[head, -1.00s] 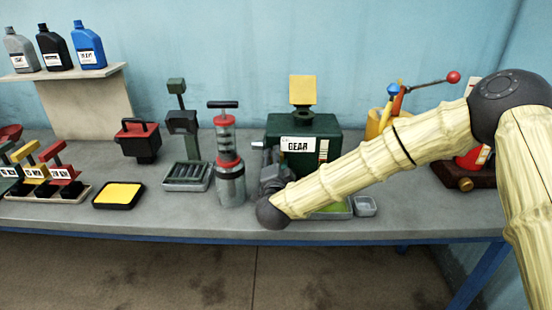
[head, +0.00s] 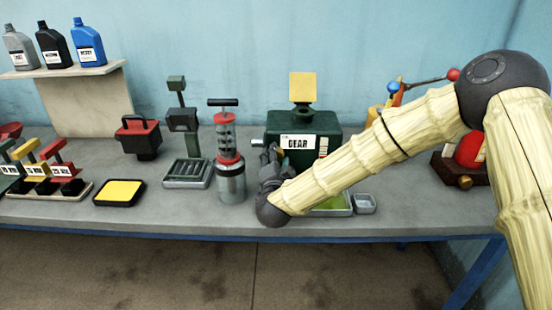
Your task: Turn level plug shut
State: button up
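The green gear box (head: 258,130) with a "GEAR" label stands on the bench, its yellow flap (head: 302,87) raised on top. I cannot make out the level plug; the lower front of the box is mostly hidden by my arm and gripper. My gripper (head: 270,160) is at the box's left front, its dark fingers pointing up and toward the box face. The fingers are small and partly hidden by my wrist, so I cannot tell whether they are open or touching anything.
A grey pump with red bands (head: 229,160) stands close left of my gripper. A tray with green liquid (head: 332,205) and a small grey dish (head: 365,204) lie in front of the box. A yellow pad tray (head: 119,193) and a weighing stand (head: 186,173) are further left.

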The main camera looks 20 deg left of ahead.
jog(key=shift+o, duration=0.6)
jog(key=shift+s, duration=0.1)
jog(key=v, duration=1.1)
jog(key=shift+s+d+r, duration=0.1)
jog(key=shift+s+d, duration=0.1)
jog(key=shift+s, duration=0.15)
